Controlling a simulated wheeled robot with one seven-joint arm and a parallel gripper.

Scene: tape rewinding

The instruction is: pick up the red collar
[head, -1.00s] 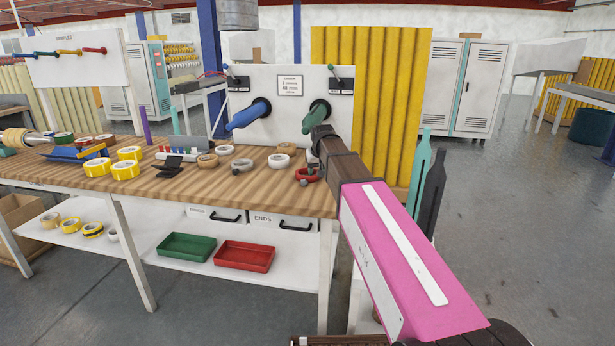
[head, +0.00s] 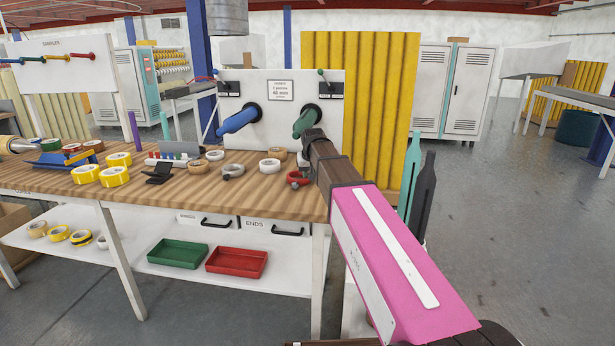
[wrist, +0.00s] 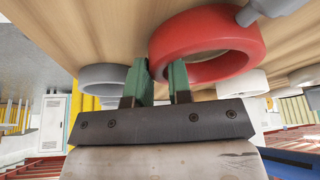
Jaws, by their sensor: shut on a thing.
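The red collar (head: 297,179) is near the front right edge of the wooden bench top, with a grey screw on its side. In the wrist view the collar (wrist: 207,35) fills the upper middle. My gripper (wrist: 159,84) has two green fingers, one on each side of the collar's wall, shut on it. In the head view my pink arm covers most of the gripper. I cannot tell whether the collar still touches the bench.
White and tan tape rolls (head: 270,166) lie left of the collar. Behind it stands a white panel (head: 280,125) with a blue spindle (head: 238,120) and a green spindle (head: 305,121). Red (head: 237,262) and green (head: 178,254) trays sit on the lower shelf.

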